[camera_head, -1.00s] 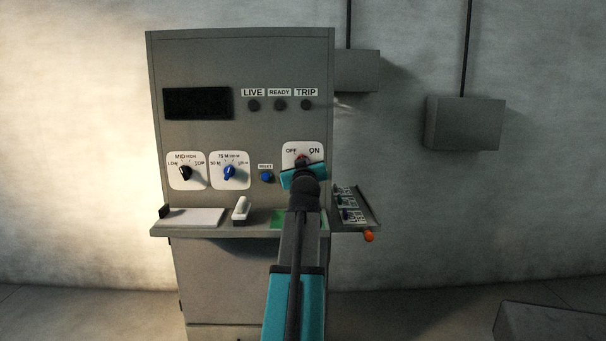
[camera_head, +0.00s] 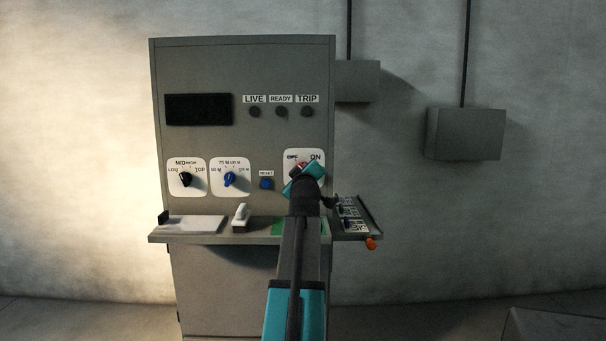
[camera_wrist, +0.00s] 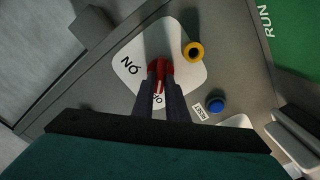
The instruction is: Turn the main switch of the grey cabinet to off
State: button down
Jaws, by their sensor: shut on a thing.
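The grey cabinet (camera_head: 245,75) stands against the wall. My gripper (camera_wrist: 160,85) is shut on the red switch handle (camera_wrist: 160,69), one dark finger on each side. In the wrist view the handle's near end and the fingers lie by the partly hidden OFF label, apart from the ON label (camera_wrist: 131,66). In the head view my wrist hides most of the handle. A yellow ring (camera_wrist: 193,52) sits on the plate's edge.
A blue reset button (camera_head: 267,183) and two selector knobs, black (camera_head: 186,179) and blue (camera_head: 230,179), are left of the switch. A shelf (camera_head: 200,236) juts out below, with a white-handled item (camera_head: 240,214). A side tray (camera_head: 357,215) is at the right.

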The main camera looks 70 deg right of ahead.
jog(key=shift+f, duration=0.1)
jog(key=c, duration=1.8)
grip_release()
jog(key=shift+o, duration=0.2)
jog(key=v, duration=1.3)
jog(key=shift+s+a, duration=0.25)
jog(key=shift+a, duration=0.1)
jog(key=shift+s, duration=0.15)
